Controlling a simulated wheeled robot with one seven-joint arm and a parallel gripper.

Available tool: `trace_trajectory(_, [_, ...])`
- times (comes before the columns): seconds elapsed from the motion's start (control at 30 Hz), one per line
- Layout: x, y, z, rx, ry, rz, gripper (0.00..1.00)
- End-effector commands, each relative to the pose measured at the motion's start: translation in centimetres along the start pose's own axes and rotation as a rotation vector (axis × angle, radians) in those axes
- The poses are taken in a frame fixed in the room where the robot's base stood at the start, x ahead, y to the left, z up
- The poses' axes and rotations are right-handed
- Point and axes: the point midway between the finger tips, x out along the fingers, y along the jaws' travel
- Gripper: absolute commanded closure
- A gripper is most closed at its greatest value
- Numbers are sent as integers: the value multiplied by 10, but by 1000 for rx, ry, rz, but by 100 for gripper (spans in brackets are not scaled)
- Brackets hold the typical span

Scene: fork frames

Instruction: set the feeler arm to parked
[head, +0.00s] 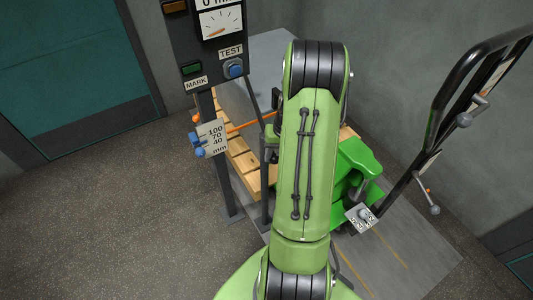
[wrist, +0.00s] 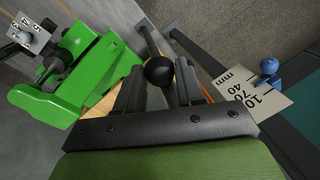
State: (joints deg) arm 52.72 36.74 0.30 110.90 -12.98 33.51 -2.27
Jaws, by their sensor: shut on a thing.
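The feeler arm appears to be the thin orange rod (head: 245,124) in the head view, running from near the post towards my gripper. A short orange piece (wrist: 205,68) shows in the wrist view behind the right finger. My gripper (wrist: 160,82) is shut on a round black knob (wrist: 159,71) between its fingertips. In the head view the jaws are mostly hidden behind my green arm, so the knob's join to the rod cannot be made out. No "parked" label is readable.
A white mm plate (head: 212,136) with blue knobs (head: 197,139) is on the post. Above it is a dark panel (head: 208,45) with a dial, TEST and MARK buttons. A green machine (head: 355,165), wooden slats (head: 243,160) and black handrail (head: 440,100) are nearby. Left floor is clear.

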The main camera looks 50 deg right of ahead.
Motion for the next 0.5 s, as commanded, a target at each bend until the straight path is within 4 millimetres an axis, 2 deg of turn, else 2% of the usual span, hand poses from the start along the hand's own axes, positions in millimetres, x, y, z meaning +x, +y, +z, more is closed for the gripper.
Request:
trace_trajectory(0.2, [-5,19,-6,-140,-29,3,100])
trace_trajectory(0.5, [-7,32,-12,-254,-50,3,100])
